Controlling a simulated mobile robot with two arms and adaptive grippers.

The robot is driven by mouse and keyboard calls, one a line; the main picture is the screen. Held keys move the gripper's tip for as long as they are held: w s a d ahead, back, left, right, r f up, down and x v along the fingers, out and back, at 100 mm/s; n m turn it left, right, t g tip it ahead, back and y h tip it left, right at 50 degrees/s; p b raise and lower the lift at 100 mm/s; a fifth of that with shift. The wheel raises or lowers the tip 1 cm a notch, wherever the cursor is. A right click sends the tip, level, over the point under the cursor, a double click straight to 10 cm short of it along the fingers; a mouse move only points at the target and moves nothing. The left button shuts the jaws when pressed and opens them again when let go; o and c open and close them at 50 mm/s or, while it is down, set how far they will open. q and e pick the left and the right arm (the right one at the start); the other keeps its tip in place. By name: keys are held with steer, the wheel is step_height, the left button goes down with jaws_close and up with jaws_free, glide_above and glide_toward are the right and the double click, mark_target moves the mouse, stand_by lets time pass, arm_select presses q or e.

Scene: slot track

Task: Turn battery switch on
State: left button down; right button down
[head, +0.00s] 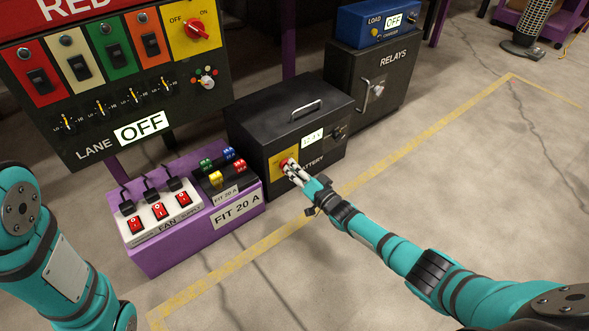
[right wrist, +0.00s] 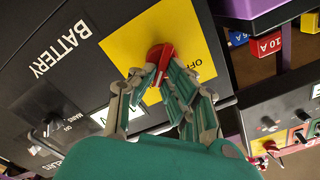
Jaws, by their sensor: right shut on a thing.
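The black battery box (head: 262,118) stands on the floor in the middle of the head view. On its front is a yellow plate (head: 277,165) with a red switch knob (head: 286,162). My right gripper (head: 291,168) is shut on that knob. In the right wrist view, the knob (right wrist: 159,53) sits between the fingertips of my right gripper (right wrist: 158,75), on the yellow plate (right wrist: 200,42).
A purple stand (head: 165,254) with a fan supply strip (head: 160,215) and fuses is left of the box. A dark relays cabinet (head: 350,70) is behind right. The lane panel (head: 90,135) reads OFF. Open floor (head: 460,170) lies to the right.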

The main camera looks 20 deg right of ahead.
steer(key=c, duration=1.4)
jaws_free()
steer(key=v, duration=1.2)
